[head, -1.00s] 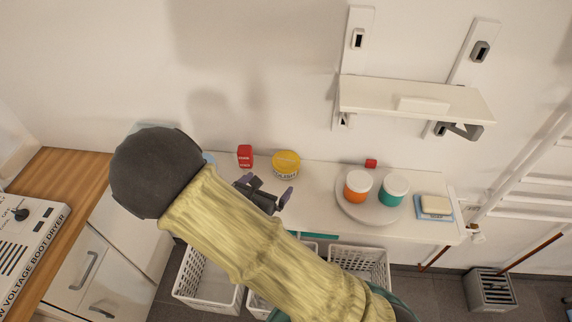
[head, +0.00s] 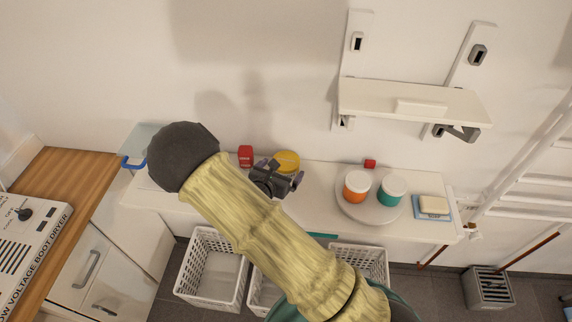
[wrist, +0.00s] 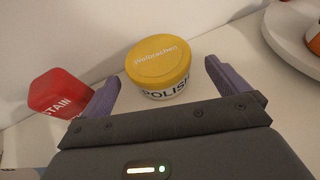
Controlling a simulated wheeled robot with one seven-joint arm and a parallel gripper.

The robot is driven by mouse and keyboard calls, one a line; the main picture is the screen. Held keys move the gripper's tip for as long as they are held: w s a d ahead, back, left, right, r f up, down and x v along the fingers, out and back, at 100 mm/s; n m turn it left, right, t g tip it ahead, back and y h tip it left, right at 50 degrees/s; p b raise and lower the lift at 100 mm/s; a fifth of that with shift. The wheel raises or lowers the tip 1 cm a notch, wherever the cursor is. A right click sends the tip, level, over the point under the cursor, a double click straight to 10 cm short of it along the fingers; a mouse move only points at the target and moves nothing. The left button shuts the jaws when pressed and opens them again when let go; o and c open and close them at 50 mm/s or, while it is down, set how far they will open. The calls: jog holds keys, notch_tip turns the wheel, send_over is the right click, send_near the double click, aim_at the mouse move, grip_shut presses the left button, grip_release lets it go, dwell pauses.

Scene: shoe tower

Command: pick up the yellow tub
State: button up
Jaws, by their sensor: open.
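The yellow tub (head: 287,160) stands upright on the white shelf by the wall, partly hidden behind my gripper in the head view. In the wrist view the tub (wrist: 158,66) shows its yellow lid and a white band with the word POLISH. My gripper (head: 283,181) is just in front of the tub, open and empty. In the wrist view its purple fingers (wrist: 166,92) are spread wide, with the tub beyond and between them, apart from both.
To the right, a round tray (head: 372,214) bears an orange tub (head: 357,187) and a teal tub (head: 391,190). A wall shelf (head: 415,104) hangs above right.

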aim_at(284, 164)
jog(key=w, duration=0.1)
jog(key=w+d, duration=0.1)
jog(key=w+p, duration=0.1)
jog(key=shift+w+d+f, duration=0.25)
jog(key=shift+w+d, duration=0.05)
jog(key=shift+d, duration=0.1)
jog(key=shift+w+d+f, duration=0.1)
jog(key=shift+w+f, duration=0.1)
jog(key=shift+w, duration=0.05)
jog(key=c, duration=1.1)
jog(key=shift+s+r, duration=0.1)
jog(key=shift+r, duration=0.05)
